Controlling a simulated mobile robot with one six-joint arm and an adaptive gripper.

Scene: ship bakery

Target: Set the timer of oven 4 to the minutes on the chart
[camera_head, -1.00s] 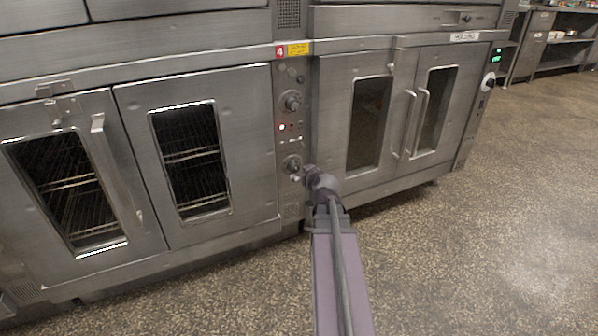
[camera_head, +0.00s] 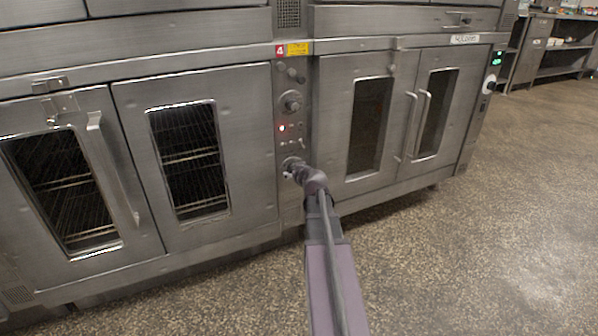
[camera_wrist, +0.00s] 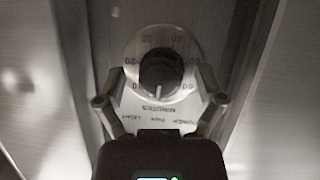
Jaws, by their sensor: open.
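Oven 4 (camera_head: 195,225) has two glass-windowed doors and carries a red plate with the number 4 (camera_head: 280,50). Its narrow control panel (camera_head: 291,75) runs down the right side. The timer knob (camera_wrist: 160,72) has a dark grip on a pale round dial marked in minutes, upside down in the wrist view. My gripper (camera_wrist: 160,98) is open, one finger on each side of the dial's lower part in that view. No chart is recognisable.
Another round knob (camera_head: 291,101) and a lit red lamp (camera_head: 282,128) are higher on the panel. A holding cabinet (camera_head: 400,120) with two handled doors stands to the right. The speckled floor (camera_head: 480,210) in front is clear.

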